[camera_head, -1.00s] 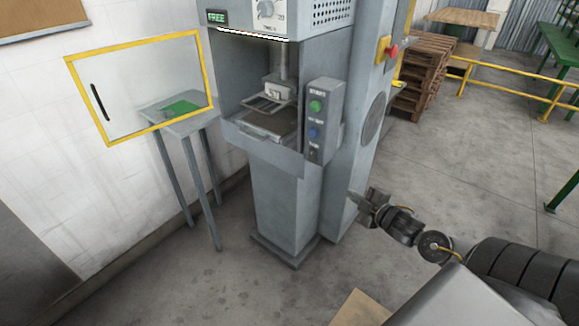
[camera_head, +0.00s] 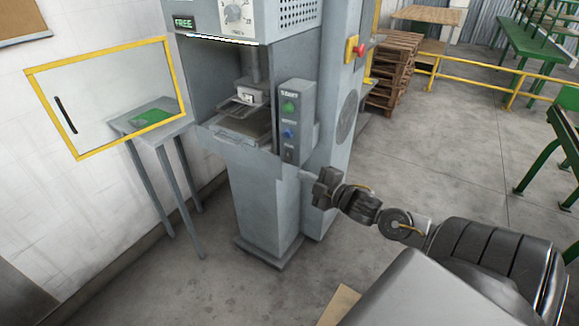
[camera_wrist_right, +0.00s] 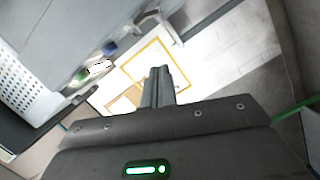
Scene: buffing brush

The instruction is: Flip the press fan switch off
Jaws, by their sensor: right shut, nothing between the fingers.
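The grey press (camera_head: 265,195) stands left of centre with its control panel (camera_head: 309,112) on the front right. The panel carries a green START button (camera_head: 288,107), a blue button (camera_head: 288,133) and a small fan switch (camera_head: 289,155) at the bottom; its on or off position is too small to tell. My right gripper (camera_head: 305,175) is shut and empty, just below and right of the panel's lower end. My left gripper is not in view.
A yellow-framed clear guard door (camera_head: 169,65) stands open at left, over a small grey stand (camera_head: 165,128). A red stop button (camera_head: 359,50) sits on the press side. Pallets (camera_head: 394,75) and a yellow rail (camera_head: 480,83) are behind.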

